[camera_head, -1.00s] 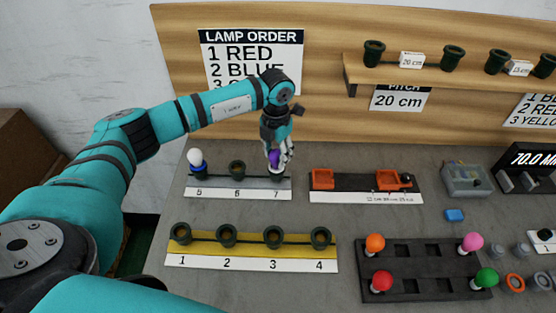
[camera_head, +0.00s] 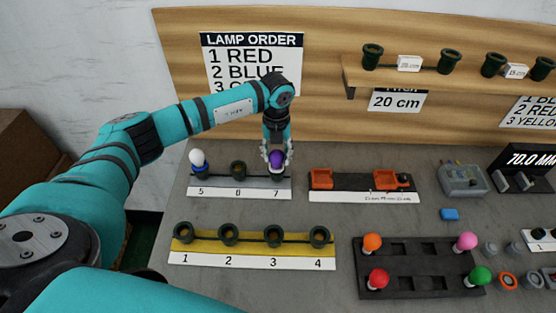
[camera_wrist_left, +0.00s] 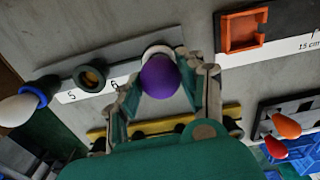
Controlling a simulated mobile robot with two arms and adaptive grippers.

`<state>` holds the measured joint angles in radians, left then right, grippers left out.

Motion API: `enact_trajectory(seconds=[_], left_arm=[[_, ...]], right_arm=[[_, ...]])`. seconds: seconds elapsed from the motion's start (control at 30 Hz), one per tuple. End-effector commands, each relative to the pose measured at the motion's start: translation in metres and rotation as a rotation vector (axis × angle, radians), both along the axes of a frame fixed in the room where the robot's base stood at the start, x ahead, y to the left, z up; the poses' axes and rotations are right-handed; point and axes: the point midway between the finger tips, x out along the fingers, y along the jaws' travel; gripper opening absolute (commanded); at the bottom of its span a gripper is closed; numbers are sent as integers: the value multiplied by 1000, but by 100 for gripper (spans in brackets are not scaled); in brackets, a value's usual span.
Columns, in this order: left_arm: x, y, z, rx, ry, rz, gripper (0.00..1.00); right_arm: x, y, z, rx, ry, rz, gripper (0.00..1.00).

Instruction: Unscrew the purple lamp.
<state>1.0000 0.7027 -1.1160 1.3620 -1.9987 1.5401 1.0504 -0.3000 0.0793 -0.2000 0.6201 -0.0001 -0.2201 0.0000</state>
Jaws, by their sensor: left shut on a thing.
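The purple lamp (camera_head: 277,158) sits upright at position 7 of the grey strip (camera_head: 222,182) in the head view. It also shows in the left wrist view (camera_wrist_left: 160,76), with a white base under the purple bulb. My left gripper (camera_head: 276,161) points down over it and is shut on it, with fingers on both sides of the bulb. The socket under the lamp is mostly hidden. My right gripper is not in view.
A white lamp (camera_head: 197,157) stands at position 5, left of the empty socket 6 (camera_head: 238,169). The yellow strip (camera_head: 205,244) with empty sockets lies in front. A dark tray (camera_head: 420,285) with coloured lamps and a black strip with orange holders (camera_head: 321,178) lie to the right.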

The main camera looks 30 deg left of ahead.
Motion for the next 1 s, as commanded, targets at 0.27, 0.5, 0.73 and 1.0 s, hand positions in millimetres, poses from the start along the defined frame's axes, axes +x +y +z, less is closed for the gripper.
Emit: enact_trajectory(seconds=[0.27,0.5,0.73,1.0], left_arm=[[0,0,4,0,1,158,15],[0,0,2,1,1,396,15],[0,0,1,0,0,398,44],[0,0,1,0,0,397,67]], right_arm=[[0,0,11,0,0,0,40],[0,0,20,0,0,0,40],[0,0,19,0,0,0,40],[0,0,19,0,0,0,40]])
